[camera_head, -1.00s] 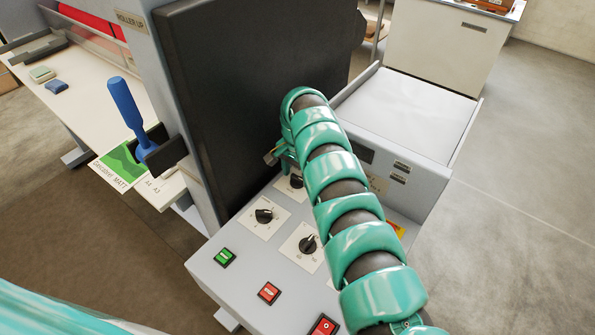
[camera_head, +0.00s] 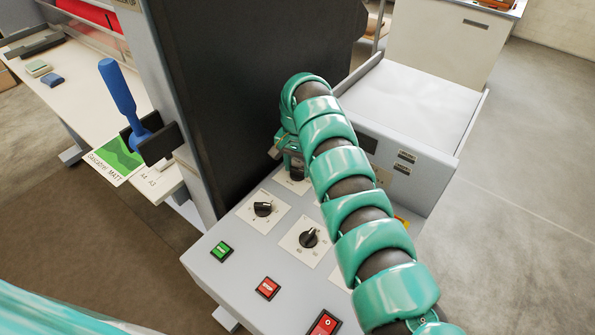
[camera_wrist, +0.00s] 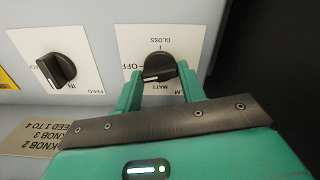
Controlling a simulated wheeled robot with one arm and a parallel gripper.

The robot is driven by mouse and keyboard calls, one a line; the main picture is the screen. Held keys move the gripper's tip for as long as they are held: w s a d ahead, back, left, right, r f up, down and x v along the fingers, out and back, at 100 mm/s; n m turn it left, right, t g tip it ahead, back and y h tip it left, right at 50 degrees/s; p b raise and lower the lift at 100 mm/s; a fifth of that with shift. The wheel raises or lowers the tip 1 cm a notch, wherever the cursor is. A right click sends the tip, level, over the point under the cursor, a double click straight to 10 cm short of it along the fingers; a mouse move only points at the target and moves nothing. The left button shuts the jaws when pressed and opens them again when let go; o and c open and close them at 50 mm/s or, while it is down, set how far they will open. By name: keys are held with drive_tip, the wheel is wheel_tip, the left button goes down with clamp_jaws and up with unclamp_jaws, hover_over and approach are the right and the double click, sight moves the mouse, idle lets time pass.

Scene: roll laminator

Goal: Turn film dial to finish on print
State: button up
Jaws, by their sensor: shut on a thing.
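The film dial (camera_wrist: 160,66) is a black knob with a raised bar on a white plate in the wrist view. My gripper (camera_wrist: 158,77) is shut on the dial, with a green finger on each side. In the head view my gripper (camera_head: 287,152) is at the back of the control panel and hides most of the dial. The print (camera_head: 120,156), a sheet with a green picture and the word MATT, lies at the left.
Two other black knobs (camera_head: 263,209) (camera_head: 309,237) sit on the panel nearer the front. A green button (camera_head: 221,251) and red switches (camera_head: 267,288) are along its front. A tall dark panel (camera_head: 245,85) rises close behind my gripper. A blue lever (camera_head: 118,90) stands at the left.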

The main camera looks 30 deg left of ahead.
drive_tip(key=n+b, duration=0.2)
drive_tip(key=b, duration=0.1)
drive_tip(key=shift+w+f+n, duration=0.1)
drive_tip(key=shift+f+n, duration=0.05)
drive_tip(key=shift+n, duration=0.25)
drive_tip(key=n, duration=0.1)
drive_tip(key=n+b, duration=0.1)
drive_tip(key=n, duration=0.1)
drive_tip(key=shift+r+n, duration=0.2)
drive_tip(key=shift+n, duration=0.1)
drive_tip(key=n, duration=0.4)
drive_tip(key=shift+n, duration=2.4)
drive_tip(key=o, duration=1)
drive_tip(key=shift+r, duration=0.1)
